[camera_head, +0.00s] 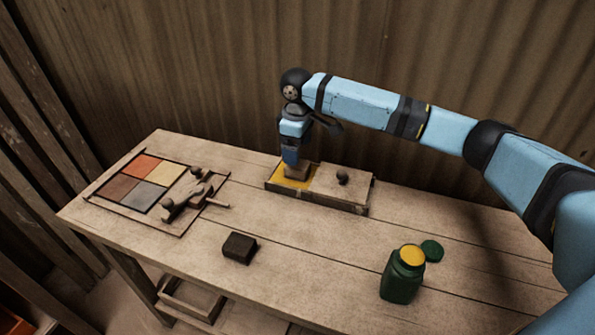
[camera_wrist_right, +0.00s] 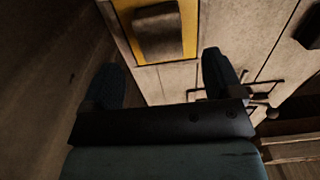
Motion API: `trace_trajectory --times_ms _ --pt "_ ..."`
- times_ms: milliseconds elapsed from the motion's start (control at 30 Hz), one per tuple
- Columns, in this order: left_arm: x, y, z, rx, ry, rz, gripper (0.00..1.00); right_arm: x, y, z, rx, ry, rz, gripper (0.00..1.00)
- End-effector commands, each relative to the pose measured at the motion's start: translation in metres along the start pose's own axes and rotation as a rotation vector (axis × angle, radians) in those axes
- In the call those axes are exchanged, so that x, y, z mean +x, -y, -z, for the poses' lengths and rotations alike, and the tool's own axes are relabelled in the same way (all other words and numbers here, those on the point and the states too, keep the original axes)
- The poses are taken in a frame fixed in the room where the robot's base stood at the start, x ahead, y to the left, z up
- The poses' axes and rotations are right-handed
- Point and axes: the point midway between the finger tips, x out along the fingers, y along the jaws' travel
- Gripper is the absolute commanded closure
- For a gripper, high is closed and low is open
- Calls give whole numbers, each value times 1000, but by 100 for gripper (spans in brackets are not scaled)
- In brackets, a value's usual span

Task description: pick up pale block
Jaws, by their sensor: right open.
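The pale block (camera_head: 296,173) is tan and sits on the yellow floor (camera_head: 283,181) of a shallow wooden box at the back of the table. My right gripper (camera_head: 291,159) points down right over it in the head view. In the right wrist view the block (camera_wrist_right: 158,30) lies ahead of my open right gripper (camera_wrist_right: 163,68), roughly between the lines of its two dark fingers and apart from both. Whether the fingers reach down beside it is hard to tell in the head view. My left gripper is not in view.
A tile board (camera_head: 181,229) with coloured squares and a handled tool (camera_head: 187,198) lies left. A dark block (camera_head: 239,247) and a green jar (camera_head: 402,277) stand nearer the front. A corrugated wall rises behind.

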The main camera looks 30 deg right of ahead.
Motion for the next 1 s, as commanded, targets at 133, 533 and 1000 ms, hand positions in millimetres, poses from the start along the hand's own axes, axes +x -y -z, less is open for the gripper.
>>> trace_trajectory --times_ms 133,533,1000 --pt "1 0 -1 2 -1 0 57 10 0 0 0 -1 0 15" --pt "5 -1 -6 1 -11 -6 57 58 1 -1 0 0 0 15" --pt "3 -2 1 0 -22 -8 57 62 1 -1 0 -2 -1 61"
